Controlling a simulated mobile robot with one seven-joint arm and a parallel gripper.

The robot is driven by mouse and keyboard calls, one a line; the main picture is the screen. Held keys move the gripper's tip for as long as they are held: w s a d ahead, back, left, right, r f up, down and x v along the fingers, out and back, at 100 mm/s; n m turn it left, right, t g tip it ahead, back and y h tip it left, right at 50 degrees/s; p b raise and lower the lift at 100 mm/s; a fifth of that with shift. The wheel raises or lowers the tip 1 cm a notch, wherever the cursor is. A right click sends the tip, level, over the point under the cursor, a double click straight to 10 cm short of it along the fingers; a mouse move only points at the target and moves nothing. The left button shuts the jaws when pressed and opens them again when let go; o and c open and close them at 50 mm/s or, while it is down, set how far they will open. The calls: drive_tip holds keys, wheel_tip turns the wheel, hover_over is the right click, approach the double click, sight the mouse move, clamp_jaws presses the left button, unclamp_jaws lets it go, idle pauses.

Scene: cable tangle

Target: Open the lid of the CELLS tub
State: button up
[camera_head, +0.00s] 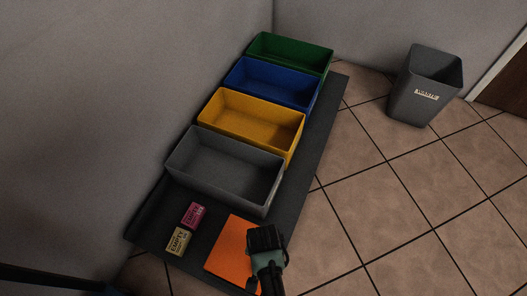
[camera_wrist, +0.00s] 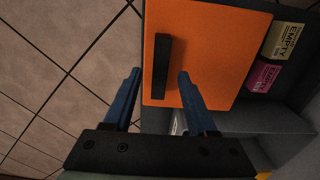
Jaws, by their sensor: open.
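An orange lid-like panel (camera_head: 232,243) lies at the near end of the dark mat in the head view, partly covered by my gripper (camera_head: 266,236). It also shows in the wrist view (camera_wrist: 215,45), with a black bar handle (camera_wrist: 161,66) near its left edge. I see no CELLS lettering on it, and its tub walls are not visible. The panel looks flat and closed. My gripper's blue fingers (camera_wrist: 158,75) are open in the wrist view, one on each side of the handle's lower end. I cannot tell whether they touch it.
Grey (camera_head: 224,168), yellow (camera_head: 250,121), blue (camera_head: 272,84) and green (camera_head: 290,52) open bins stand in a row on the mat (camera_head: 318,150) along the wall. Pink (camera_head: 193,215) and beige (camera_head: 179,241) boxes, the latter marked EMPTY, lie beside the orange panel. A grey waste bin (camera_head: 424,88) stands back right. Tiled floor is clear at right.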

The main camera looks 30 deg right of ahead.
drive_tip(key=shift+f+b, duration=0.3)
drive_tip(key=shift+f, duration=0.65)
clamp_jaws()
idle(0.8)
